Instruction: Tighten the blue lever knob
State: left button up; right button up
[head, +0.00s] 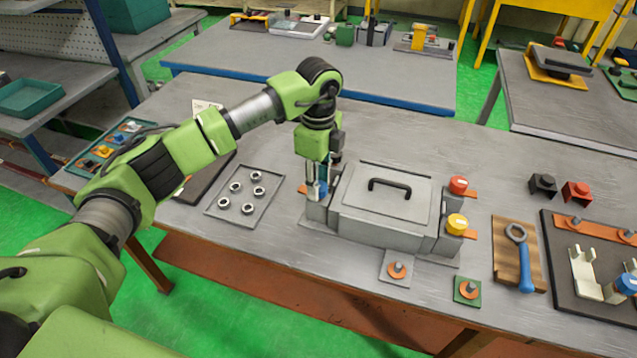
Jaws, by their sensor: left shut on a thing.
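My left gripper (318,188) points down at the left end of a grey box with a black handle (390,190). It is shut on a small blue part, which looks like the blue lever knob (323,187). The fingers hide most of this knob, so its lever and how it sits cannot be told. An orange tab (303,189) sticks out at the box's left side. A red knob (458,185) and a yellow knob (457,223) sit on the box's right end, each with an orange tab. My right gripper is not in view.
A tray (268,213) with several nuts lies left of the box. A blue-handled wrench (524,262) rests on a wooden board to the right. A dark board at far right bears another blue knob (627,284). Two small plates with orange pieces lie in front of the box.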

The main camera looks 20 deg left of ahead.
pick_arm(q)
jog(key=m+b, duration=0.2)
jog(key=m, duration=0.1)
jog(key=shift+f, duration=0.1)
jog(key=m+b, duration=0.2)
jog(key=m, duration=0.3)
jog(key=shift+b, duration=0.35)
jog(key=m+b, duration=0.1)
jog(key=m, duration=0.2)
jog(key=shift+w+m+b, duration=0.1)
jog(key=shift+m+b, duration=0.2)
jog(key=shift+b, duration=0.05)
jog(key=m+b, duration=0.1)
jog(key=m, duration=0.3)
jog(key=shift+m+b, duration=0.3)
jog(key=shift+b, duration=0.05)
jog(key=m, duration=0.1)
jog(key=m+b, duration=0.1)
jog(key=m, duration=0.1)
jog(key=shift+r+m, duration=0.25)
jog(key=shift+m, duration=0.05)
jog(key=m, duration=0.4)
jog(key=shift+w+m+b, duration=0.1)
jog(key=shift+m+b, duration=0.2)
jog(key=shift+b, duration=0.1)
jog(key=m, duration=0.4)
jog(key=shift+r, duration=0.1)
jog(key=m, duration=0.4)
jog(key=shift+b, duration=0.35)
jog(key=shift+m, duration=0.5)
